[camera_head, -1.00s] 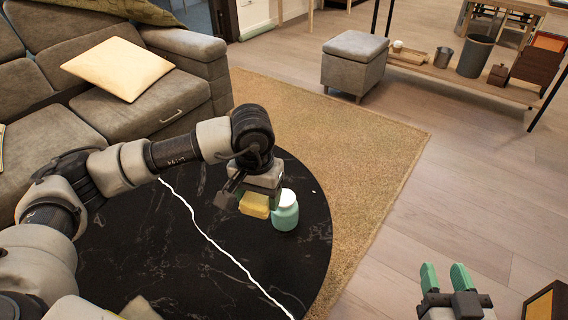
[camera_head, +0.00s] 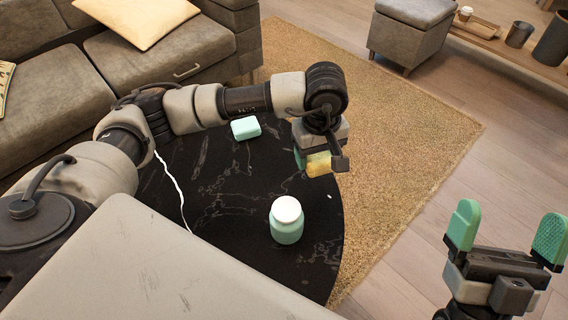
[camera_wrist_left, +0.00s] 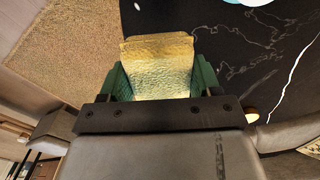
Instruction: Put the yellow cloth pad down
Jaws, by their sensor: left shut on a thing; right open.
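The yellow cloth pad (camera_head: 319,164) is in my left gripper (camera_head: 312,162), above the far right edge of the black round table in the head view. In the left wrist view the pad (camera_wrist_left: 160,62) sits between the two green fingers of the left gripper (camera_wrist_left: 158,80), with the black tabletop and the rug behind it. I cannot tell its exact height above the table. My right gripper (camera_head: 507,236) is open and empty over the wooden floor at the lower right.
A sofa (camera_head: 150,62) stands at left, a shag rug (camera_head: 400,130) lies beyond, and a grey ottoman (camera_head: 408,35) stands behind.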

